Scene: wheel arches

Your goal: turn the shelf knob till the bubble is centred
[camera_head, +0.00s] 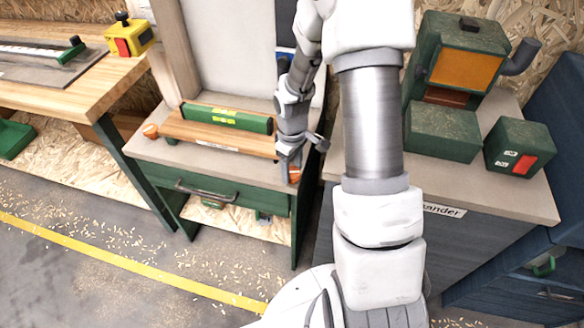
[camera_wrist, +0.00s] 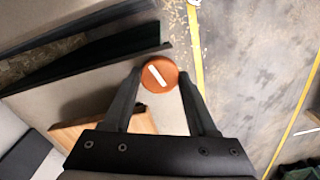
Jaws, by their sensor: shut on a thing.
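An orange knob with a white bar mark (camera_wrist: 159,75) sits between my gripper's fingertips (camera_wrist: 160,82) in the wrist view. My gripper is shut on this knob, which shows partly in the head view (camera_head: 294,174) at the right end of a wooden shelf (camera_head: 190,132). A green spirit level (camera_head: 228,119) lies on the shelf; its vial (camera_head: 221,116) is too small for me to tell where the bubble is. A second orange knob (camera_head: 151,131) stands at the shelf's left end.
The shelf is on a grey-topped green cabinet with a drawer handle (camera_head: 205,191). A wooden bench (camera_head: 85,98) stands on the left. On the right, a cabinet (camera_head: 470,190) carries a green machine (camera_head: 462,62) and green boxes (camera_head: 519,146). Wood shavings lie on the floor.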

